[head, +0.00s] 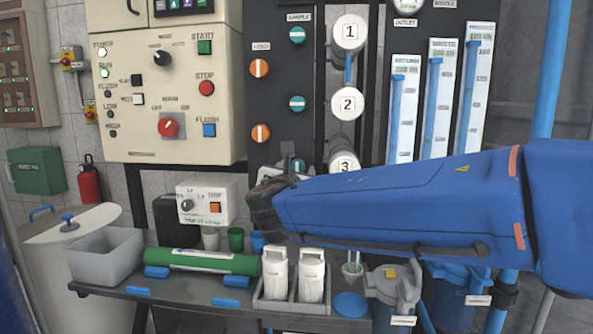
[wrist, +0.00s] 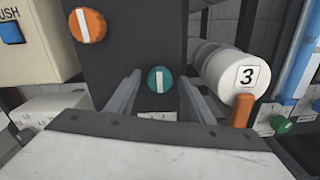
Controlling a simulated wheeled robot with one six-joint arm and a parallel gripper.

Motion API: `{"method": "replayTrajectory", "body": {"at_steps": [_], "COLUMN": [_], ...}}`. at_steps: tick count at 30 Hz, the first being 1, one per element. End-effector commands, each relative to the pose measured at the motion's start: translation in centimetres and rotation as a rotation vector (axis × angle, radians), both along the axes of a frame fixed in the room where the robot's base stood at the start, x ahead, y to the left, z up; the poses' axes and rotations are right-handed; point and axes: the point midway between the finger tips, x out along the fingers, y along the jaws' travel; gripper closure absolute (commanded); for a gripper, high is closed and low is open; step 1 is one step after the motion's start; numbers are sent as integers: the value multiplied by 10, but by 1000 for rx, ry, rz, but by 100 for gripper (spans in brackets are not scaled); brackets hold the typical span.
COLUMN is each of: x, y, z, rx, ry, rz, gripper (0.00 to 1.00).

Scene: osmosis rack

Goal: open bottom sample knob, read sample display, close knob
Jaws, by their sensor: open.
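The bottom sample knob is a teal disc with a white bar (wrist: 160,80) on the dark panel. In the wrist view its bar stands upright; the two teal knobs above it in the head view have level bars. In the head view its edge (head: 299,164) shows just above my gripper (head: 277,190), which hides part of it. In the wrist view my gripper (wrist: 160,97) is open, one finger on each side of the knob, with gaps visible. Whether the fingertips reach its depth is unclear. I cannot make out a sample display reading.
An orange knob (wrist: 88,25) is up and left of the teal knob. White cylinder 3 (wrist: 243,77) and an orange handle (wrist: 243,110) are close to the right finger. A white meter box (head: 206,205) and white bottles (head: 311,275) stand below on the shelf.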

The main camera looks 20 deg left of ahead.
Motion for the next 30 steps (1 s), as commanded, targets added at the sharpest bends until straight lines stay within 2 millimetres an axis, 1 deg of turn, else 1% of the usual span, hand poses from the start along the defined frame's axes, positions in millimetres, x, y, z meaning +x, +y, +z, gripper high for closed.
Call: {"method": "replayTrajectory", "body": {"at_steps": [8, 9, 11, 12, 13, 23, 30], "x": [1, 1, 1, 1, 1, 1, 1], "y": [0, 0, 0, 0, 0, 0, 0], "z": [0, 0, 0, 0, 0, 0, 0], "rx": [0, 0, 0, 0, 0, 29, 149], "ry": [0, 0, 0, 0, 0, 7, 36], "rz": [0, 0, 0, 0, 0, 0, 0], "gripper": [52, 62, 76, 86, 93, 93, 93]}}
